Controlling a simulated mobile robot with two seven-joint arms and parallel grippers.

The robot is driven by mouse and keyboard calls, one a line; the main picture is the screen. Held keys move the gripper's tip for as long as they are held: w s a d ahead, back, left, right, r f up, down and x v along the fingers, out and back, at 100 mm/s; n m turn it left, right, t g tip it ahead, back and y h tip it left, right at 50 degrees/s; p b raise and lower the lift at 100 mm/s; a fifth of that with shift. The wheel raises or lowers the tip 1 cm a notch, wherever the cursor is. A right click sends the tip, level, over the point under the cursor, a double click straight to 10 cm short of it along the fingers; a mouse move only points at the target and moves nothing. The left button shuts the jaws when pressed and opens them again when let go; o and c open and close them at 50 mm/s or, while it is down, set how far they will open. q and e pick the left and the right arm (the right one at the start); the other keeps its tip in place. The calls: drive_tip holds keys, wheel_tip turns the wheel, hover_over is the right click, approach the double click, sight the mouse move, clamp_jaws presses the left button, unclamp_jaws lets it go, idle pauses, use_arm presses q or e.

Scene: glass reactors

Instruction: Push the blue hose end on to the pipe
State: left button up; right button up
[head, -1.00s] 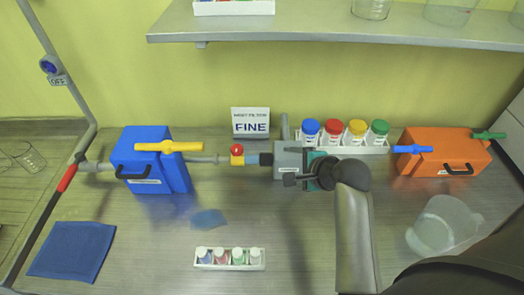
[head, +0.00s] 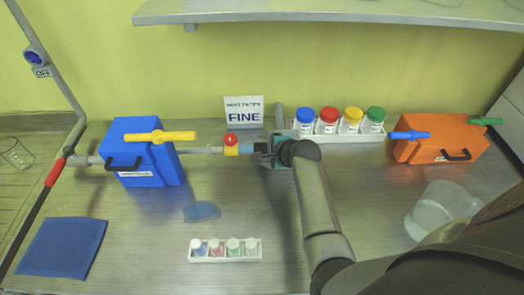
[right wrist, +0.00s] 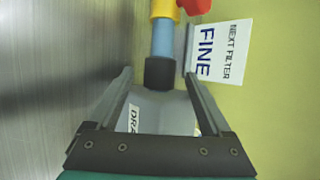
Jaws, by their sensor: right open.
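The light blue hose end (right wrist: 162,38) shows in the right wrist view, between a yellow fitting and a dark collar (right wrist: 160,73). In the head view the blue piece (head: 246,149) lies right of the yellow fitting (head: 231,150), in line with the grey pipe (head: 200,150). My right gripper (head: 261,152) is open, over the grey drain box. In the right wrist view its fingertips (right wrist: 159,74) stand either side of the dark collar. Whether they touch it, and how far the hose end is seated, I cannot tell. My left gripper is not in view.
The blue box (head: 150,170) with a yellow handle stands left, the orange box (head: 440,150) right. A FINE sign (head: 243,112) and a rack of coloured-lid jars (head: 350,136) stand behind. A small bottle rack (head: 225,256) and clear beaker (head: 440,210) stand in front.

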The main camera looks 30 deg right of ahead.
drive_tip(key=shift+x, duration=0.9)
clamp_jaws()
idle(0.4)
